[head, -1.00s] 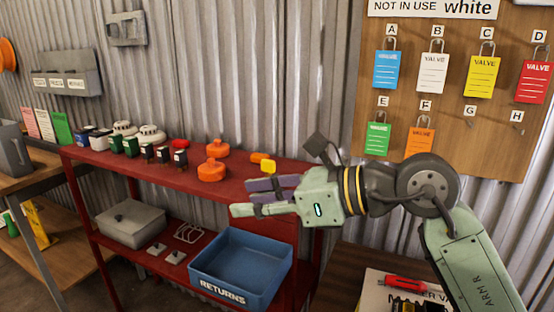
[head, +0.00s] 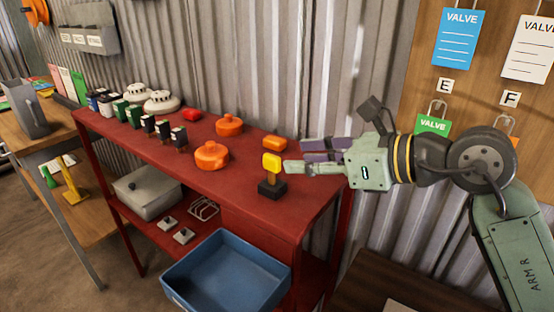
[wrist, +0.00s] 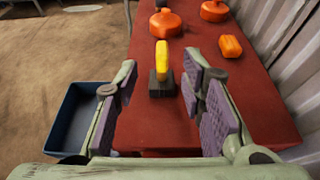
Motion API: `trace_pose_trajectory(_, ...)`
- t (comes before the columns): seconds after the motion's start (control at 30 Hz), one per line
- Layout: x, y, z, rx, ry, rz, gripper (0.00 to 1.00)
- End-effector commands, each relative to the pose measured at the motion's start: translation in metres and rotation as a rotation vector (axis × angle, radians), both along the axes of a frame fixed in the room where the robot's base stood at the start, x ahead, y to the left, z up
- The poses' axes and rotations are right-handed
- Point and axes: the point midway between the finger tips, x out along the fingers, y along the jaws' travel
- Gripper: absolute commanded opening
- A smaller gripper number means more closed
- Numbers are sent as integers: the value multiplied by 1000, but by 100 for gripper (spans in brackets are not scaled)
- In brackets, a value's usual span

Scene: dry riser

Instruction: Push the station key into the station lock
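A key with a yellow head (head: 272,163), which looks like the station key, stands upright in a small black block (head: 272,187) near the right end of the red shelf top. My gripper (head: 298,162) is just to the right of the yellow head in the head view. In the wrist view its two fingers (wrist: 162,105) are spread wide, with nothing held between them. The yellow head (wrist: 162,54) and black block (wrist: 161,84) appear ahead, in line with the gap. Whether a finger touches the key is unclear. I cannot make out a station lock.
An orange block (head: 275,143) and two orange round-knobbed pieces (head: 212,155) (head: 229,125) share the red shelf top (head: 240,200). Smoke detectors and small green and black items stand farther left. A blue bin (head: 225,272) is below. The corrugated wall is close behind.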

Motion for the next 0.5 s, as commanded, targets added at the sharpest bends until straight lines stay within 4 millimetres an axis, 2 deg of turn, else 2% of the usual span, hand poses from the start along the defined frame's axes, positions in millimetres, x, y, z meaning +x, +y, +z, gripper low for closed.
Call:
trace_pose_trajectory(0.1,10,15,-4,1,2,2,37)
trace_pose_trajectory(0.33,21,28,-9,1,1,2,37)
trace_pose_trajectory(0.5,37,47,-14,2,2,4,37)
